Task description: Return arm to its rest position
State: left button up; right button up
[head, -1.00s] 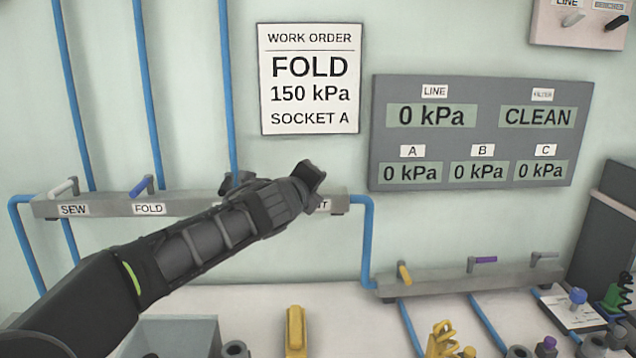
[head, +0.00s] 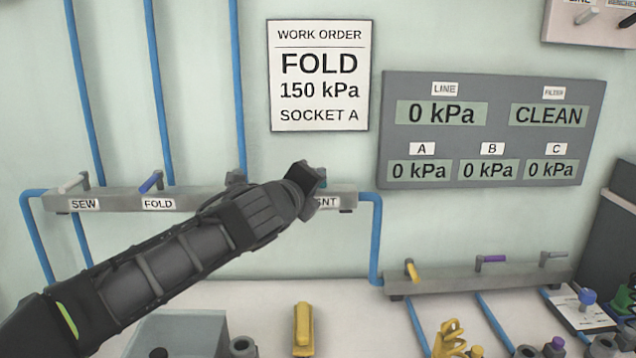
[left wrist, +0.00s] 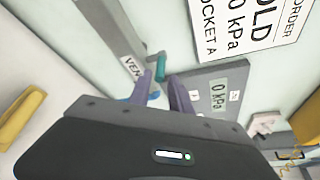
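My left arm comes in from the lower left in the head view. Its gripper (head: 310,180) is in front of the right end of the upper valve rail (head: 222,199), partly covering the label there. In the left wrist view the two fingers (left wrist: 165,92) stand apart with nothing held between them. A teal lever (left wrist: 160,66) shows beyond the fingertips beside a label that starts with VEN. I cannot tell whether the fingers touch it; a gap seems to remain. My right gripper is in neither view.
A work order sign (head: 318,75) and a pressure panel (head: 490,128) hang on the wall. A lower rail (head: 470,279) carries several levers. A grey bin (head: 180,335), a yellow object (head: 303,328) and small fittings stand on the white table (head: 265,295). Blue hoses run along the wall.

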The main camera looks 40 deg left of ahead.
pick_arm(q)
jog(key=shift+s+d, duration=0.25)
jog(key=shift+s, duration=0.2)
